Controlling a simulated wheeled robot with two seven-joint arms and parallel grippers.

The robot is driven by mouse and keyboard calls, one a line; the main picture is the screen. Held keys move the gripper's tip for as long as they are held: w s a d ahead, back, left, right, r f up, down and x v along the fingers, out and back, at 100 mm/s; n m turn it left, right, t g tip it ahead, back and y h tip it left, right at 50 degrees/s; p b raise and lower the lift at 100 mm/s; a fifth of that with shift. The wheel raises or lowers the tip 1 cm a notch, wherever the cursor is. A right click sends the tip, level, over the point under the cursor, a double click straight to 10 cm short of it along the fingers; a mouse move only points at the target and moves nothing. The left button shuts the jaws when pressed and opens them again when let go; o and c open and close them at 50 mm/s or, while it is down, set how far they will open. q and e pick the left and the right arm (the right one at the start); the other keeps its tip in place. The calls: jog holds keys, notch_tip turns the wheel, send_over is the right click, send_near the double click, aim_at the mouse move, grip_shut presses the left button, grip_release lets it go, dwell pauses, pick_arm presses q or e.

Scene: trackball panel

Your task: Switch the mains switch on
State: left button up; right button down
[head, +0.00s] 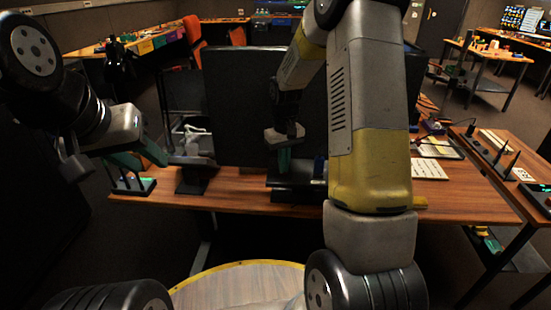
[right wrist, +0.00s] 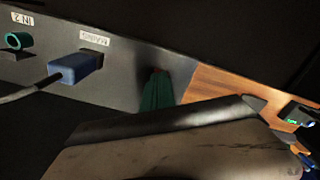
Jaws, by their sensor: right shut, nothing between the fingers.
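The dark panel (right wrist: 120,75) fills the upper left of the right wrist view. It bears a label (right wrist: 94,41) that seems to read MAINS. A blue plug with a grey cable (right wrist: 75,68) sits just below this label. My right gripper (right wrist: 157,88) is shut and empty, its green fingertips close against the panel, right of the plug. I cannot tell whether they touch it. I cannot make out the mains switch; the fingers may hide it. In the head view my right gripper (head: 284,158) is over the black unit on the table. My left gripper (head: 142,160) is at the table's left end.
The wooden table (head: 450,205) carries a large dark screen (head: 237,110) and a white keyboard (head: 429,168). A green round connector (right wrist: 18,41) sits left of the plug, under an IN 2 label. A small black stand (head: 135,187) is below my left gripper.

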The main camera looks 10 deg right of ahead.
jog(key=shift+r, duration=3.4)
jog(key=s+r+m+t+y, duration=0.1)
jog(key=s+r+t, duration=0.2)
jog(key=s+r, duration=0.8)
jog(key=s+a+r+t, duration=0.1)
jog(key=s+r, duration=0.1)
jog(key=s, duration=0.4)
jog(key=s+a+r+m+t+y, duration=0.1)
jog(key=s+r+t, duration=0.1)
jog(key=s, duration=0.5)
jog(key=shift+s+r, duration=0.15)
jog(key=shift+r, duration=0.3)
jog(key=shift+a, duration=0.1)
